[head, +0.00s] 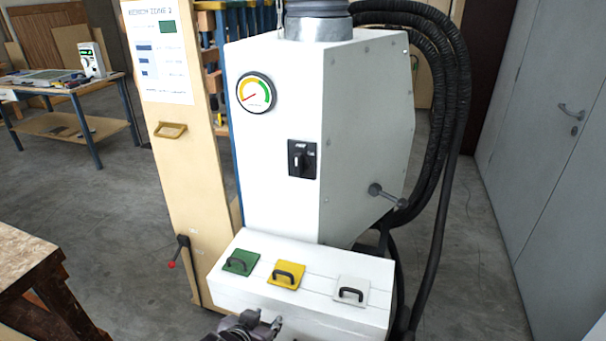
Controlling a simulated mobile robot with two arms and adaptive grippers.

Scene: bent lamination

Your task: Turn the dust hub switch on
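The dust hub (275,135) is a tall white cabinet in the middle of the head view. Its switch (301,158) is a black rotary knob on a dark plate on the front face, below the round gauge. The knob looks upright; its label is too small to read. My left gripper (263,323) is at the bottom edge, partly cut off, in front of the low white box and well below the switch. Whether its fingers are open or shut is unclear. It does not touch the switch. My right gripper is not in view.
The gauge (256,92) has its red needle pointing lower left. The low box (250,285) carries green, yellow and white handled plates. Black hoses (450,110) hang at the right. A tan panel (170,150) stands left, and a wooden bench (25,260) is at lower left.

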